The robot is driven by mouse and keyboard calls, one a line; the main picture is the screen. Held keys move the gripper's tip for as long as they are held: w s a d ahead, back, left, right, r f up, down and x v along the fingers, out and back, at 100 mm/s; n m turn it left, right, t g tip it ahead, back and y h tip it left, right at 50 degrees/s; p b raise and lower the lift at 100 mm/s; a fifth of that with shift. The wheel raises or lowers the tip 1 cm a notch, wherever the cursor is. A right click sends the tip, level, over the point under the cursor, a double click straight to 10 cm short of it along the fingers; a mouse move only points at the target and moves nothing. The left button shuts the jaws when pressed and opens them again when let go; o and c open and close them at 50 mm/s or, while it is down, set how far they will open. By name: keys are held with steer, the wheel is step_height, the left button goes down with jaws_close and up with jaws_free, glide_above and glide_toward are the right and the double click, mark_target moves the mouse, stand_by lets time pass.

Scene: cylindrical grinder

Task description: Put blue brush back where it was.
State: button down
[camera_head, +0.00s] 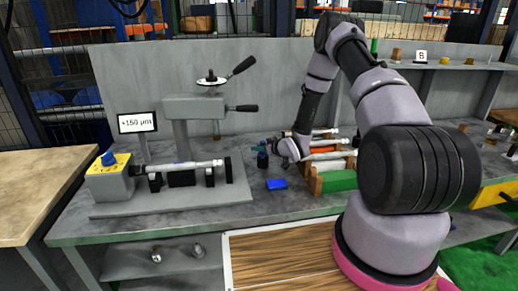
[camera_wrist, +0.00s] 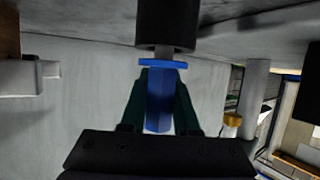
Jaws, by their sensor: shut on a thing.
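The blue brush (camera_wrist: 158,100) is between my gripper's two dark fingers in the wrist view. It has a blue handle, a wider blue collar, a short metal neck and a broad black end. In the head view the brush (camera_head: 262,158) looks upright, dark end down, just right of the grinder base. I cannot tell whether its lower end touches the bench. My gripper (camera_head: 270,144) comes from the right and is shut on the blue handle; it also shows in the wrist view (camera_wrist: 160,112). A flat blue block (camera_head: 276,184) lies on the bench in front of the brush.
The grey grinder (camera_head: 180,110) with a bar across its supports stands left on its base plate. A wooden rack (camera_head: 315,182) holding several bars stands right, close to my arm. A small display (camera_head: 138,123) stands at the left. Bench around the blue block is clear.

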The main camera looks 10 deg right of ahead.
steer(key=shift+f, duration=0.4)
steer(key=c, duration=0.7)
jaws_free()
steer(key=shift+o, duration=0.2)
